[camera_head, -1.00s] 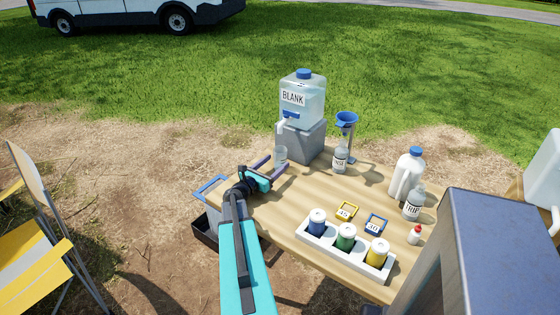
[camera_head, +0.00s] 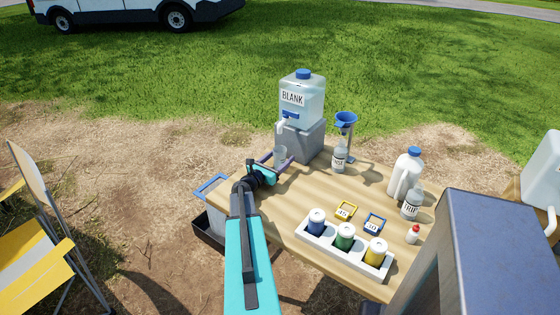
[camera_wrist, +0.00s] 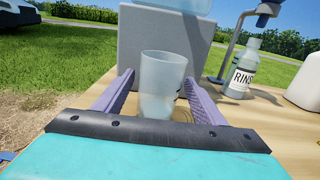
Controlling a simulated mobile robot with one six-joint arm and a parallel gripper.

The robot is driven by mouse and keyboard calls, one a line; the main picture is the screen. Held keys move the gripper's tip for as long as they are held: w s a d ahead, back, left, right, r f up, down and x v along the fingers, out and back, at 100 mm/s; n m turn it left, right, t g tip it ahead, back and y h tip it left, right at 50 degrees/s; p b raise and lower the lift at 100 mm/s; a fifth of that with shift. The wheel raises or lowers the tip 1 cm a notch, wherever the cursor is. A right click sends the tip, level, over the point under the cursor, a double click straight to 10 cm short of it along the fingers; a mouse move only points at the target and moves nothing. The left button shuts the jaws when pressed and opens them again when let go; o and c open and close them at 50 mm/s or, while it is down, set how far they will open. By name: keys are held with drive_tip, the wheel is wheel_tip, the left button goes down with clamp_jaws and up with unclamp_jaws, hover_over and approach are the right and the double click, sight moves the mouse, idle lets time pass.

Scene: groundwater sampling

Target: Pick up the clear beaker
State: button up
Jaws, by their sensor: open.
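The clear beaker (camera_head: 280,154) stands upright on the wooden table, in front of the grey block under the BLANK jug. In the wrist view the beaker (camera_wrist: 162,82) is between the two purple fingers of my gripper (camera_wrist: 158,98). My gripper (camera_head: 276,162) is open, with one finger on each side of the beaker. A small gap shows on the left side; on the right I cannot tell whether the finger touches. The beaker's base is partly hidden low between the fingers.
The grey block (camera_head: 304,141) carries the BLANK jug (camera_head: 302,100) close behind the beaker. A RINSE bottle (camera_wrist: 241,70) and a blue funnel on a stand (camera_head: 346,120) are to the right. A white rack (camera_head: 340,249) with several coloured-band containers is nearer the front. A blue-handled bin (camera_head: 212,205) hangs left.

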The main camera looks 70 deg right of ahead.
sight(276, 154)
drive_tip(key=c, duration=1.2)
drive_tip(key=shift+r, duration=0.2)
drive_tip(key=shift+c, duration=0.2)
drive_tip(key=shift+r+b, duration=0.3)
drive_tip(key=shift+r, duration=0.55)
drive_tip(key=shift+w+a+r+b, duration=0.1)
drive_tip(key=shift+a+r+b, duration=0.25)
drive_tip(key=shift+r, duration=0.4)
drive_tip(key=w+r+b+v, duration=0.1)
drive_tip(key=b+v, duration=0.1)
drive_tip(key=v, duration=1.3)
drive_tip(key=shift+w+r, duration=0.2)
drive_tip(key=shift+w, duration=0.05)
